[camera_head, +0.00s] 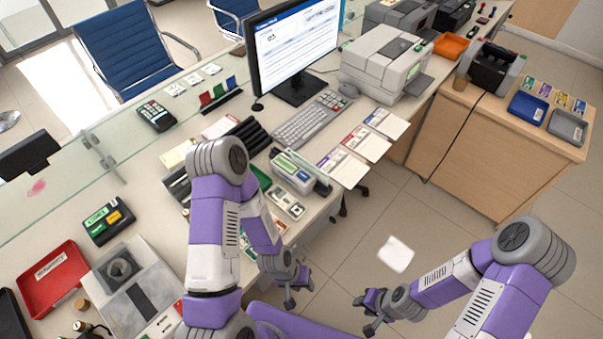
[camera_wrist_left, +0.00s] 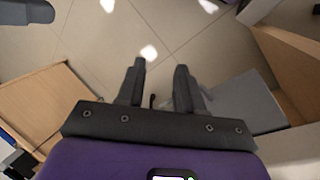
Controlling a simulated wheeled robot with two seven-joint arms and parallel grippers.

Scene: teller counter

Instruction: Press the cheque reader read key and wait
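A small grey desktop device (camera_head: 299,172) with a green-lit panel and a dark slot along its right side stands near the counter's front edge; it looks like the cheque reader. Its read key is too small to make out. My left gripper (camera_head: 299,290) hangs below the counter edge, in front of and below this device, touching nothing. In the left wrist view its two fingers (camera_wrist_left: 160,85) are apart with nothing but floor between them. My right gripper (camera_head: 368,312) is over the floor to the right, its fingers apart and empty.
A keyboard (camera_head: 309,119), monitor (camera_head: 293,45) and printer (camera_head: 386,62) stand behind the device. Cheque-like papers (camera_head: 343,166) lie to its right, a card tray (camera_head: 287,204) in front. A black box with green and yellow keys (camera_head: 108,221) is far left. The floor (camera_head: 397,215) is open.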

